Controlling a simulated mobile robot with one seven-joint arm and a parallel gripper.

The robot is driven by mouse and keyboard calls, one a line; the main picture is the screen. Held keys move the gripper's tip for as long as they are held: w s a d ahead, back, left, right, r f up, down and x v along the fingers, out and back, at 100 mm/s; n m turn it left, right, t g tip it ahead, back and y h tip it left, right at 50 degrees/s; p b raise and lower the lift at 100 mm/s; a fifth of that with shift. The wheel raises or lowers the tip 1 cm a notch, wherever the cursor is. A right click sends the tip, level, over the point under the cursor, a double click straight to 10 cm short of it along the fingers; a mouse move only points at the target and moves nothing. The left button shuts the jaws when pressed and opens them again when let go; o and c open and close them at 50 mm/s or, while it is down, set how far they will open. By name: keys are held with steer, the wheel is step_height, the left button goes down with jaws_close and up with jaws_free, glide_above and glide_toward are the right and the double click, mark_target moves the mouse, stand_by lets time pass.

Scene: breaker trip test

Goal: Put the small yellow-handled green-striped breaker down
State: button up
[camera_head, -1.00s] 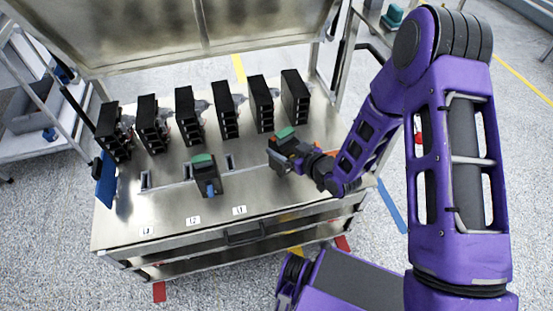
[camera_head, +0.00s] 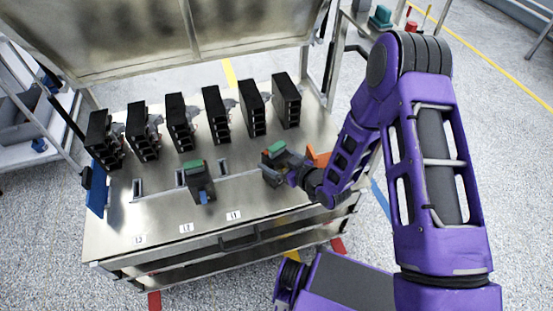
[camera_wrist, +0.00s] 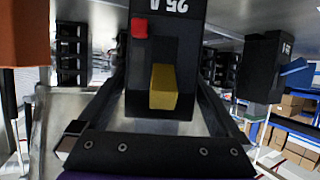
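The yellow-handled breaker (camera_wrist: 150,80) is a dark block with a red button and a "25 A" label, upside down in the wrist view. In the head view its green top (camera_head: 275,147) shows at the right of the bench. My gripper (camera_wrist: 165,100) appears shut on it, with the fingers along both sides. Its base is hidden, so I cannot tell whether it rests on the bench (camera_head: 140,222). A second green-topped breaker (camera_head: 199,182) with a blue handle stands to the left; it also shows at the right of the wrist view (camera_wrist: 264,68).
A row of several black modules (camera_head: 216,116) stands along the back of the bench. An orange piece (camera_head: 318,158) shows beside my wrist. Labels L3, L2 and L1 (camera_head: 234,215) line the front. Bare metal lies ahead of the breakers.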

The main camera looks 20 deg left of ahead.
steer(key=shift+r, duration=0.15)
steer(key=p+v, duration=0.1)
steer(key=v, duration=1.1)
steer(key=shift+r, duration=0.1)
